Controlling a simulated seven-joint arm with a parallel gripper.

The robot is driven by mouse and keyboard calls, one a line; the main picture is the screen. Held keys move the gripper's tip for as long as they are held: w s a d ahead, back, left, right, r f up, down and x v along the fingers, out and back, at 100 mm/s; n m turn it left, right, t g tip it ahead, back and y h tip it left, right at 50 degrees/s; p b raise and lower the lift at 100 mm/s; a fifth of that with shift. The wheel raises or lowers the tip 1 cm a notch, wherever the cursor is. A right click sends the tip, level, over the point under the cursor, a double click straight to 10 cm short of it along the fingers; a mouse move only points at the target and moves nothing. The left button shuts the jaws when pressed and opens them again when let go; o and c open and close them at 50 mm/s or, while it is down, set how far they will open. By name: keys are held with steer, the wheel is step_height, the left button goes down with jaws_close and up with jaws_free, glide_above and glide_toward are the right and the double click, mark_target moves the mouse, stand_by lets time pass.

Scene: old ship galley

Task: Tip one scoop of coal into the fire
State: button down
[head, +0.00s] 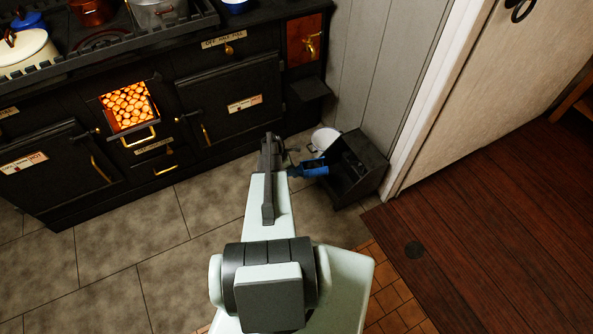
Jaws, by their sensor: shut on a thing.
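The fire (127,106) glows orange in the open firebox on the front of the black range, at the left. A black coal box (366,186) stands on the floor at the right end of the range. Its inside is dark, and I cannot make out the coal. My gripper (287,156) is low beside the box's left side, partly hidden by my own arm. It is shut on what looks like the scoop (313,168), of which a blue part shows at the box's opening. The scoop's pan and its load cannot be made out.
A white pot (323,139) stands between the coal box and the range. Pans and a rail (120,50) line the range top. The tiled floor (130,235) left of my arm is clear.

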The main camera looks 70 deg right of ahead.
steer(key=w+a+r, duration=0.4)
steer(key=w+a, duration=0.1)
steer(key=w, duration=0.4)
steer(key=shift+w+a+r, duration=0.15)
steer(key=shift+w+a, duration=0.2)
stand_by(0.7)
stand_by(0.4)
